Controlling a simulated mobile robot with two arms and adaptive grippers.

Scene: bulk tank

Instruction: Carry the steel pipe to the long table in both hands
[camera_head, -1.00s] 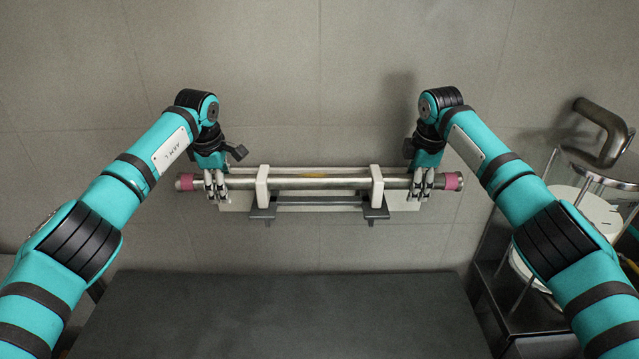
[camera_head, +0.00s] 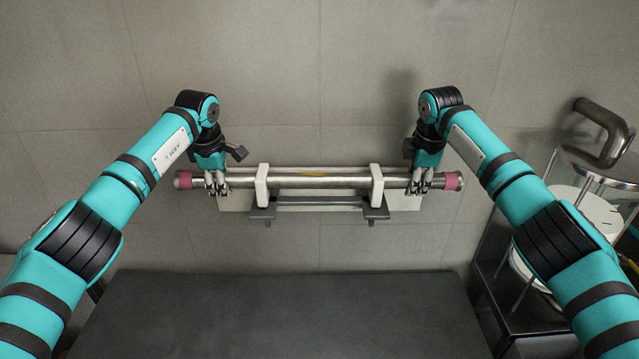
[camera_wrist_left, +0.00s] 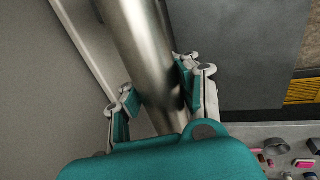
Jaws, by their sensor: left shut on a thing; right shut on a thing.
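The steel pipe (camera_head: 320,182) lies level across the middle of the head view, with pink bands near both ends. It sits in the two white upright holders of a rack (camera_head: 262,187). My left gripper (camera_head: 217,184) is shut on the pipe near its left end, just inside the pink band. My right gripper (camera_head: 420,182) is shut on it near the right end, also inside the band. In the left wrist view the pipe (camera_wrist_left: 145,60) runs between the fingers of my left gripper (camera_wrist_left: 155,95). The long table cannot be made out for certain.
A dark flat surface (camera_head: 270,315) fills the lower middle of the head view. At the right a clear-walled container with white discs (camera_head: 590,210) stands on a dark stand, with a thick bent grey pipe (camera_head: 605,125) behind it. Small items (camera_wrist_left: 285,160) show in the left wrist view.

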